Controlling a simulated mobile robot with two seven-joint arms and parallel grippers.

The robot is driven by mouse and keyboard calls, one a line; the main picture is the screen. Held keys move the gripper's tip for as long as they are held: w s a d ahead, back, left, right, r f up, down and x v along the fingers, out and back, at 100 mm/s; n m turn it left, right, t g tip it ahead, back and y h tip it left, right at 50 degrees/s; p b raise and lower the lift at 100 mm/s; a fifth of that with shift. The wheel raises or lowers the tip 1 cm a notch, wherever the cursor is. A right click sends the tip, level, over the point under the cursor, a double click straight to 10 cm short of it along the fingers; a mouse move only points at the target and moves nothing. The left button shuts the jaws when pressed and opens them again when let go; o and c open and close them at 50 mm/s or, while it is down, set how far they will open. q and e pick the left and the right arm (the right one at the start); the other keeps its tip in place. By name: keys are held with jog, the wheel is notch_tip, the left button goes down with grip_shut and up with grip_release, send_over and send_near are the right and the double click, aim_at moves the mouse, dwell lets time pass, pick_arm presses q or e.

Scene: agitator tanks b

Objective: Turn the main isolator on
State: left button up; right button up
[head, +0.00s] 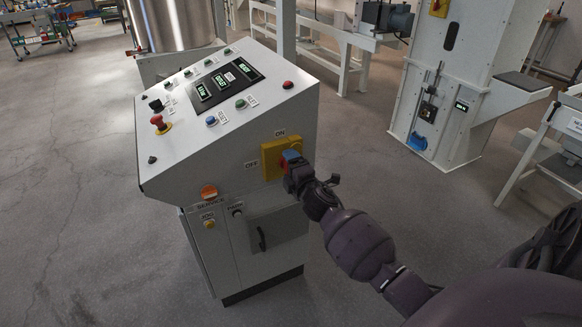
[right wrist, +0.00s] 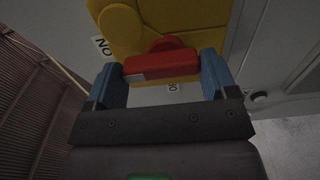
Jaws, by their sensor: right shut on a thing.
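The main isolator is a yellow box (head: 271,160) on the right side of the grey control console. An ON label (head: 280,133) is above it and an OFF label (head: 251,167) is to its left. My right gripper (head: 290,158) is at the isolator's front and hides most of its handle. In the right wrist view, the red handle (right wrist: 160,66) lies between the blue fingers of my right gripper (right wrist: 162,78), which is shut on it. The yellow plate (right wrist: 185,22) is behind it. The ON label (right wrist: 103,46) is near the handle's left end. My left gripper is out of view.
The console's sloped top (head: 215,95) carries displays, buttons and a red emergency stop (head: 159,123). A black door handle (head: 261,238) is below the isolator. A tall white machine (head: 445,75) stands at the right. Open floor (head: 65,220) lies to the left.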

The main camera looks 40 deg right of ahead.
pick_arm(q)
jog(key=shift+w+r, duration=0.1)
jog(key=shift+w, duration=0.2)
pick_arm(e)
jog(key=shift+m, duration=0.3)
jog(key=o, duration=0.8)
jog(key=shift+o, duration=0.2)
pick_arm(q)
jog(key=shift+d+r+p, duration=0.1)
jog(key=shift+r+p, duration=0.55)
jog(key=shift+p, duration=0.15)
pick_arm(e)
jog(key=v, duration=1.1)
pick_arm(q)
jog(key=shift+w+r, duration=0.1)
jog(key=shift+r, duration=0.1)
pick_arm(e)
jog(key=shift+w, duration=0.1)
